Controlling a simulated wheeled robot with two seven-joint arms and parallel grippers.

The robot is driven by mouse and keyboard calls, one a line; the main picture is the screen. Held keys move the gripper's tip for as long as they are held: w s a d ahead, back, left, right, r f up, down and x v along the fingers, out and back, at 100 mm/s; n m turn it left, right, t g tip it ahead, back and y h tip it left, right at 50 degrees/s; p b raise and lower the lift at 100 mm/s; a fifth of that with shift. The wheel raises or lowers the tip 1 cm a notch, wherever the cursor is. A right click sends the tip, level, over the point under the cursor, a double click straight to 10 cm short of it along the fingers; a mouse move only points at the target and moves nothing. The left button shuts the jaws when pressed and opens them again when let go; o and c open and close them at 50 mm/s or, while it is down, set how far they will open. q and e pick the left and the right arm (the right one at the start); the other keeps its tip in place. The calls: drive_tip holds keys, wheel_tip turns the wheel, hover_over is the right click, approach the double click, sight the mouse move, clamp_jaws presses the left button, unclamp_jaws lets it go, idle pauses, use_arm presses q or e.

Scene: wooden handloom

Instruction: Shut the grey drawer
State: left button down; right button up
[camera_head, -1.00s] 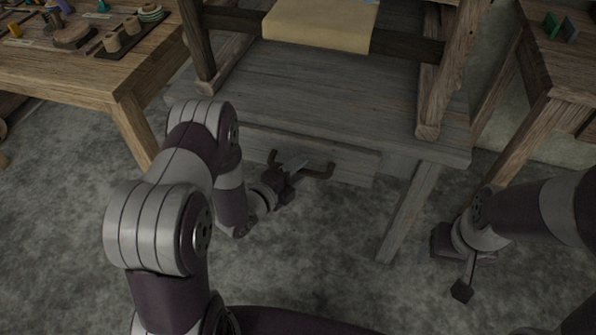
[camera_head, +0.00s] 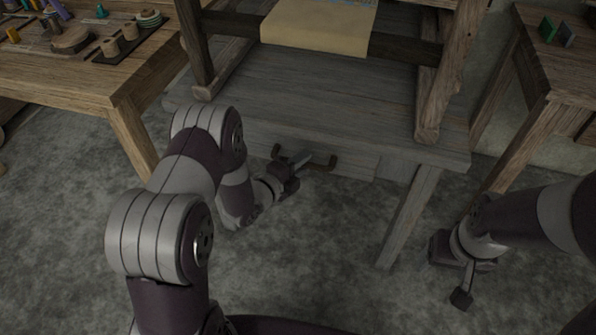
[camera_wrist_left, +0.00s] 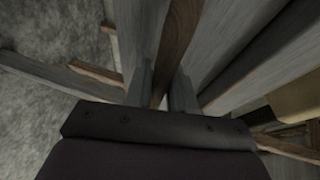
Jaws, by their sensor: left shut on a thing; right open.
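The grey drawer (camera_head: 358,164) sits under the top of the grey wooden loom table, and only a strip of its front shows below the table edge. Its dark brown handle (camera_head: 332,163) stands out from the front. My left gripper (camera_head: 302,161) reaches in from the left and is shut on the handle. In the left wrist view, the brown handle (camera_wrist_left: 177,45) passes between the two fingers of the left gripper (camera_wrist_left: 161,92). My right gripper (camera_head: 462,296) is open, low at the right, away from the drawer. The drawer's inside is hidden.
The loom table (camera_head: 300,95) stands above the drawer, with its right front leg (camera_head: 410,215) nearby. A wooden workbench (camera_head: 95,75) with small items is at the left, and another wooden table (camera_head: 560,65) at the right. The grey floor in front is clear.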

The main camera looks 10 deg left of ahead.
use_arm(q)
drive_tip(key=c, duration=1.3)
unclamp_jaws()
drive_tip(key=shift+w+r, duration=0.1)
drive_tip(key=shift+w, duration=0.05)
drive_tip(key=shift+o, duration=1.2)
drive_tip(key=p+v, duration=0.3)
drive_tip(key=v, duration=0.9)
drive_tip(key=shift+s+a, duration=0.15)
drive_tip(key=shift+s, duration=0.15)
